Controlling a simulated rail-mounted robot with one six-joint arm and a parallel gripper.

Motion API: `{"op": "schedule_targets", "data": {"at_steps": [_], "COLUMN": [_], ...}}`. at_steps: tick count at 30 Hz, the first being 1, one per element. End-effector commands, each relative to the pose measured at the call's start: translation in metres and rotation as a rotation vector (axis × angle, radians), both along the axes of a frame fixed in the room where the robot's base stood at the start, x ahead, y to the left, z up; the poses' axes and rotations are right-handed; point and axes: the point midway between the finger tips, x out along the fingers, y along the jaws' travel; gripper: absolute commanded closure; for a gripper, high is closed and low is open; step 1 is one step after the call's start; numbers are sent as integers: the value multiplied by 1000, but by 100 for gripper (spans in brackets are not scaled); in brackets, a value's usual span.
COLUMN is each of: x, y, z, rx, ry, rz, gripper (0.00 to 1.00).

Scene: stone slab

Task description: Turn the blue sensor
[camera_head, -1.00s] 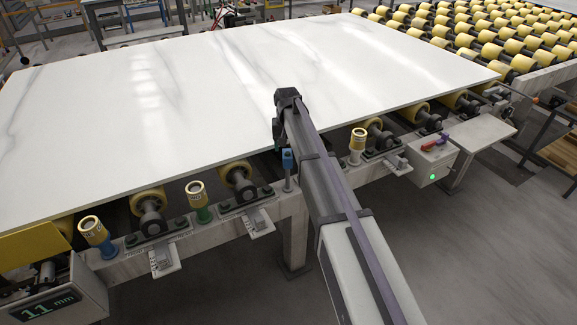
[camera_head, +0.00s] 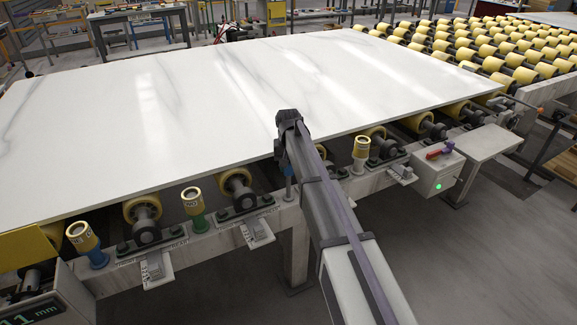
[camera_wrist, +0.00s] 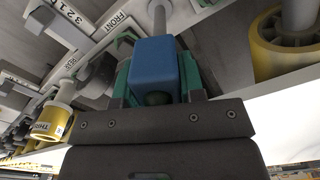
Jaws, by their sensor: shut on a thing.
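The blue sensor (camera_wrist: 153,68) is a rounded blue block on a thin metal post, large in the middle of the wrist view. My gripper (camera_wrist: 155,82) has its green-lined fingers on either side of the block and is shut on it. In the head view, my wrist (camera_head: 289,130) is over the slab's near edge and hides the fingers. A little of the sensor and its post (camera_head: 288,170) shows beside my arm there.
A large white slab (camera_head: 190,100) lies on yellow rollers. Yellow-topped gauges (camera_head: 82,238) stand along the near rail, one on a blue base and one on a green base (camera_head: 194,205). A control box (camera_head: 437,172) with a red handle and green light is at right.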

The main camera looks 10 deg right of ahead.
Motion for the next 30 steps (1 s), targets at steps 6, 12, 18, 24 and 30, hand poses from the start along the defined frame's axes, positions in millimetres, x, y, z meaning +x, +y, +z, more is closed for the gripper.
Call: {"op": "schedule_targets", "data": {"at_steps": [6,12,18,24,30], "x": [0,0,0,0,0], "y": [0,0,0,0,0], "z": [0,0,0,0,0], "rx": [0,0,0,0,0], "ry": [0,0,0,0,0], "rz": [35,306,433,431,430], "gripper": [88,88,88,88,46]}}
